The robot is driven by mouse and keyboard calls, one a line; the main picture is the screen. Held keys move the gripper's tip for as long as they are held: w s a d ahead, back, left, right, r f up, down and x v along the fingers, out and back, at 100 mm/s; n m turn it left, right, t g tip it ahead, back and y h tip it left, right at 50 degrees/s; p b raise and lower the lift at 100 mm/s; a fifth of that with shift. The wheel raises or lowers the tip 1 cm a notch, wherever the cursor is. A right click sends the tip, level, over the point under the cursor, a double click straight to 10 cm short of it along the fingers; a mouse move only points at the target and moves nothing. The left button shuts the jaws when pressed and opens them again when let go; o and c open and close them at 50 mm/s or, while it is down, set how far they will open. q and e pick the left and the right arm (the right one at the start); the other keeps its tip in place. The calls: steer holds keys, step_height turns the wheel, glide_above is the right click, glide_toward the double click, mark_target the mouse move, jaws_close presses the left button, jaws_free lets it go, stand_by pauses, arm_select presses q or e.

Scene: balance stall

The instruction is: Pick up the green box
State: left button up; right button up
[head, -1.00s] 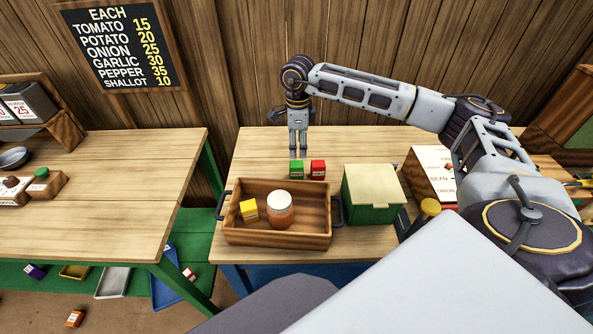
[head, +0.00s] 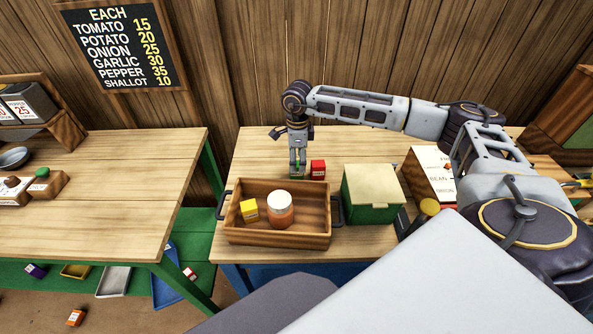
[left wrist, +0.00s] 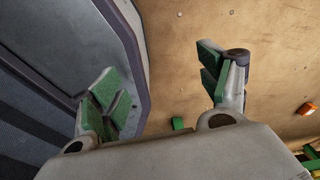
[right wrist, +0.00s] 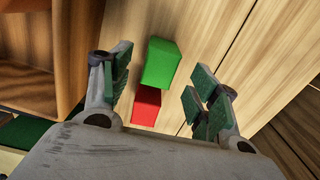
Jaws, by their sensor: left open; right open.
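The small green box (right wrist: 161,63) stands on the table behind the wooden tray. In the head view my right gripper (head: 297,170) is over it and hides most of it. In the right wrist view the box lies between the two open fingers of my right gripper (right wrist: 158,92), apart from both pads as far as I can see. A red box (head: 318,169) stands right beside it, and it also shows in the right wrist view (right wrist: 146,106). My left gripper (left wrist: 168,90) is open and empty, seen only in its wrist view, above the floor.
The wooden tray (head: 240,235) holds a yellow box (head: 248,210) and a jar (head: 280,212). A larger green chest with a cream lid (head: 373,190) stands to its right. The table's left part behind the tray is clear. A plank wall (head: 240,60) is behind.

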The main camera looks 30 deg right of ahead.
steer(key=shift+a+f, duration=0.1)
steer(key=shift+f, duration=0.6)
steer(key=shift+f+p, duration=0.4)
steer(key=shift+f, duration=1.35)
arm_select(q)
steer(key=shift+s+d+r, duration=0.4)
steer(key=shift+s+d, duration=0.25)
steer(key=shift+s, duration=0.15)
steer(key=shift+w, duration=0.35)
steer(key=shift+a, duration=0.1)
arm_select(e)
steer(key=c, duration=1.1)
